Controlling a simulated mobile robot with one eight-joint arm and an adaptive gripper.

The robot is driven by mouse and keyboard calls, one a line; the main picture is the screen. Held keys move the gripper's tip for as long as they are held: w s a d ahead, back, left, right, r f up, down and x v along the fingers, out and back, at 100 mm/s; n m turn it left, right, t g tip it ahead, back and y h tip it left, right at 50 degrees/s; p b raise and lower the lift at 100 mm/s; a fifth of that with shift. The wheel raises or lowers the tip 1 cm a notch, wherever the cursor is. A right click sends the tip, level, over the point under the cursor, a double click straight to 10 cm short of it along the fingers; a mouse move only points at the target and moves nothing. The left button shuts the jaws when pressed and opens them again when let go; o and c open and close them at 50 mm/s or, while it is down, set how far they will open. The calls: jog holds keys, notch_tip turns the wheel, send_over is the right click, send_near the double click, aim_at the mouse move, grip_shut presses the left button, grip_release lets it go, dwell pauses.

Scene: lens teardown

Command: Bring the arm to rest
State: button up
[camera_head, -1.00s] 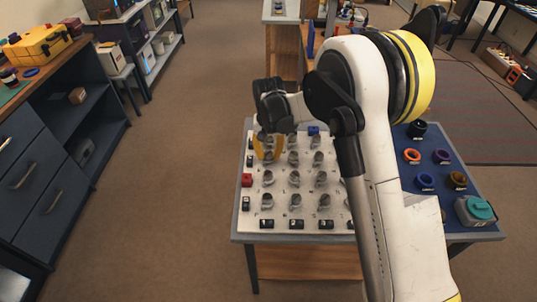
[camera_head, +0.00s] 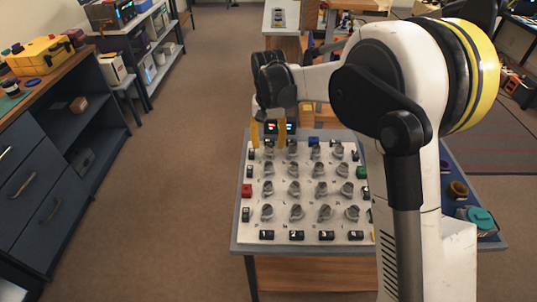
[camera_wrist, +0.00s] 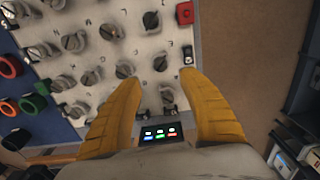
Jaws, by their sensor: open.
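My gripper (camera_head: 268,134) is open, its two yellow fingers spread apart with nothing between them. In the head view it hangs over the far left edge of a white board (camera_head: 283,225) on a table. The wrist view shows the fingers (camera_wrist: 160,85) above the same board (camera_wrist: 205,40). Several grey knobs (camera_head: 294,189) stand in rows on the board. My white arm hides much of the table's right side.
A red block (camera_head: 246,190) sits at the board's left edge. A small lit display (camera_head: 280,127) stands at its far side. A teal-topped container (camera_head: 480,218) is at the right. A dark cabinet (camera_head: 45,190) stands left across open floor.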

jog(key=shift+r, duration=0.8)
jog(key=s+d+r+t, duration=0.3)
jog(key=s+d+r, duration=0.7)
jog(key=s+r, duration=0.1)
jog(key=s+d+t, duration=0.2)
jog(key=s+d, duration=0.2)
jog(key=s, duration=0.4)
jog(key=s+d+f+t, duration=0.1)
jog(key=s+d+t, duration=0.1)
jog(key=s+d, duration=0.2)
jog(key=s, duration=0.3)
jog(key=shift+s+f+n, duration=0.3)
jog(key=shift+s, duration=0.1)
jog(key=shift+d, duration=0.1)
